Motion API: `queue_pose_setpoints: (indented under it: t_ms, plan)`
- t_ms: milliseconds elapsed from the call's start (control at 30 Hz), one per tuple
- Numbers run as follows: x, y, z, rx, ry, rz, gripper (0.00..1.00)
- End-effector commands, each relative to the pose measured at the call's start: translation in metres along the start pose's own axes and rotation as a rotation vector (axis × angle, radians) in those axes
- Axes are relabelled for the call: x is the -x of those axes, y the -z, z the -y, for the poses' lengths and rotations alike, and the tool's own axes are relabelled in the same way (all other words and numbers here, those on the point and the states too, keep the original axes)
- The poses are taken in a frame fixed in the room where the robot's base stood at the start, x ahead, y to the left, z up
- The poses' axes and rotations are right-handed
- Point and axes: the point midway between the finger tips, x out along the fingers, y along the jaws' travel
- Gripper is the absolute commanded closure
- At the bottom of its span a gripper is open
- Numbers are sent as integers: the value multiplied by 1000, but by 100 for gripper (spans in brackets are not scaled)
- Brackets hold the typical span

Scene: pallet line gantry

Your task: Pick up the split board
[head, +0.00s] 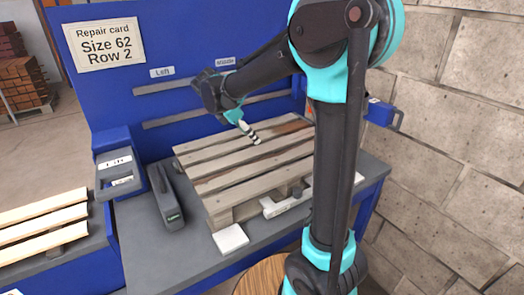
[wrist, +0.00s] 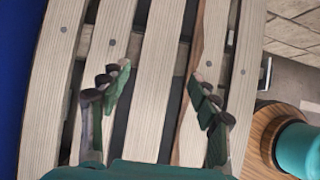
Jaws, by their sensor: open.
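A wooden pallet (head: 255,185) with several pale slats lies on the grey bench. In the wrist view, one slat (wrist: 213,45) has a long brown, raw-looking streak along its left edge and looks like the split board. In the head view, brown marks show on more than one slat, so I cannot tell surely which it is. My gripper (head: 250,133) is over the pallet, tilted down. In the wrist view, my gripper (wrist: 161,78) is open and empty; a plain middle slat (wrist: 160,60) lies between its fingers, and the right finger overlaps the streaked slat.
A repair card (head: 104,43) on the blue panel reads "Size 62, Row 2". Left of the pallet stand a dark grey tool (head: 167,197) and a labelled box (head: 118,172). A block wall (head: 450,130) bounds the right.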

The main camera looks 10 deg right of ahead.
Motion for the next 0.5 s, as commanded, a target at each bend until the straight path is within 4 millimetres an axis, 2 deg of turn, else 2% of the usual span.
queue_pose_setpoints:
  t_ms: [100, 367, 500]
  plan:
    - [-17, 0, 0, -2, 1, 0, 38]
    - [-34, 0, -1, -2, 1, 0, 38]
    - [-54, 0, -3, -3, 1, 0, 38]
